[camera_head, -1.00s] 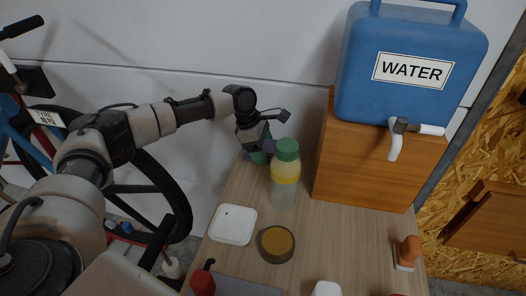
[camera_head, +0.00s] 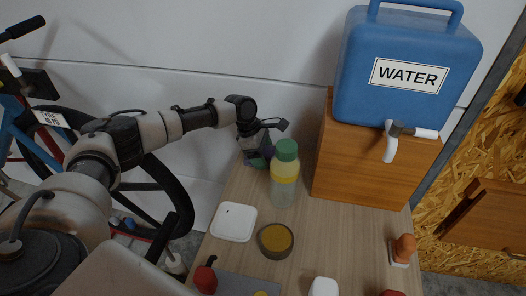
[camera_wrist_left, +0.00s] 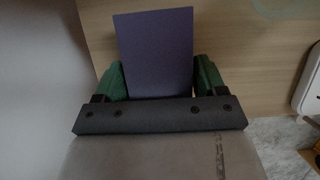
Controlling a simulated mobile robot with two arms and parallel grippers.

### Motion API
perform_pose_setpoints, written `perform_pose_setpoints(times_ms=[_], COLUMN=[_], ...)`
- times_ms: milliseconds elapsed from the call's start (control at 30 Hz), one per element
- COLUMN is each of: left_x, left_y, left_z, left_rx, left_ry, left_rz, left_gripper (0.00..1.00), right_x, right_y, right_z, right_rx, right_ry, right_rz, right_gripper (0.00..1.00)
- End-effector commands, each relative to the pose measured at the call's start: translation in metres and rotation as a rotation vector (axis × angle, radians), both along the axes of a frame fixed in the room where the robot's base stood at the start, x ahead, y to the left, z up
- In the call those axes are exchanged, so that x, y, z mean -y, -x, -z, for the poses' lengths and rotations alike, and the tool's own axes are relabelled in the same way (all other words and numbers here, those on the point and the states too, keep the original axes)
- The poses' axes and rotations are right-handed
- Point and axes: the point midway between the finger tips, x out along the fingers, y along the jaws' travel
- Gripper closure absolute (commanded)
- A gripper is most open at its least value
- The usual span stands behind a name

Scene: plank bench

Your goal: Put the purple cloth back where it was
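The purple cloth (camera_wrist_left: 157,50) shows in the left wrist view as a flat, stiff-looking purple rectangle between the two green fingers of my left gripper (camera_wrist_left: 160,78). The fingers appear to touch its side edges, so the gripper looks shut on it. In the head view my left gripper (camera_head: 257,160) is at the back left of the plank bench (camera_head: 330,235), just left of and behind the green-capped bottle (camera_head: 284,178). Only a small bit of purple (camera_head: 267,150) shows there, partly hidden by the gripper and bottle. My right gripper is not in view.
A blue water container (camera_head: 400,110) with a tap stands on a wooden box (camera_head: 370,165) at the back right. A white square item (camera_head: 234,222), a round tin (camera_head: 275,241), a red item (camera_head: 205,276) and an orange-handled stamp (camera_head: 403,249) are on the bench. The bench middle is clear.

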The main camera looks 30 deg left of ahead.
Motion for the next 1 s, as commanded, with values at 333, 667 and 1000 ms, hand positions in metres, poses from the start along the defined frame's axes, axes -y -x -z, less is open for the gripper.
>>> perform_pose_setpoints(times_ms=[333,667,1000], left_x=[0.0,-0.001,-0.025], left_y=[0.0,-0.002,0.004], left_z=[0.0,-0.002,-0.074], left_rx=[0.0,0.006,0.004], left_ry=[0.0,-0.001,0.0], left_rz=[0.0,0.002,-0.002], left_gripper=[0.06,0.06,0.06], right_x=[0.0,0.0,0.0], right_y=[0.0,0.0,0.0], right_z=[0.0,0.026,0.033], right_rx=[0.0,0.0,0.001], right_ry=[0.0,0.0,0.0], right_rz=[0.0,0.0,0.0], right_gripper=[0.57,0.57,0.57])
